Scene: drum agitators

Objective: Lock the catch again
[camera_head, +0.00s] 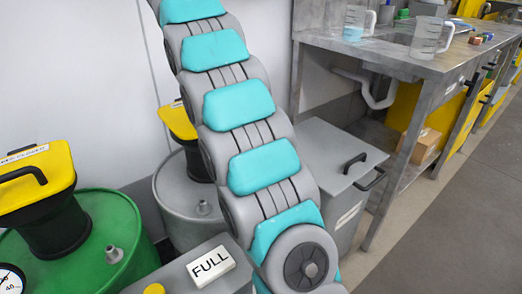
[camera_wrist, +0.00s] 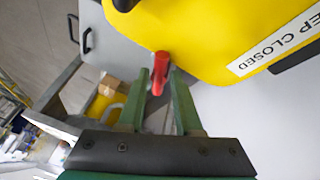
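In the wrist view, a red catch (camera_wrist: 160,66) sticks out from the edge of a yellow cover (camera_wrist: 215,35) that carries a white label reading "...EP CLOSED". My gripper (camera_wrist: 160,76) has green fingers, one on each side of the catch. The fingers look open, with the catch's end between their tips; whether either finger touches it I cannot tell. In the head view my gripper is out of frame and no red catch shows. A yellow-topped agitator (camera_head: 38,178) stands on a green drum (camera_head: 112,222) at the left.
My arm crosses the middle of the head view and partly hides a grey drum (camera_head: 182,205) with another yellow top (camera_head: 178,121). A grey bin (camera_head: 333,150) stands right of it. A metal bench (camera_head: 400,62) holds jugs. A "FULL" sign (camera_head: 210,266) is near. Floor is clear at right.

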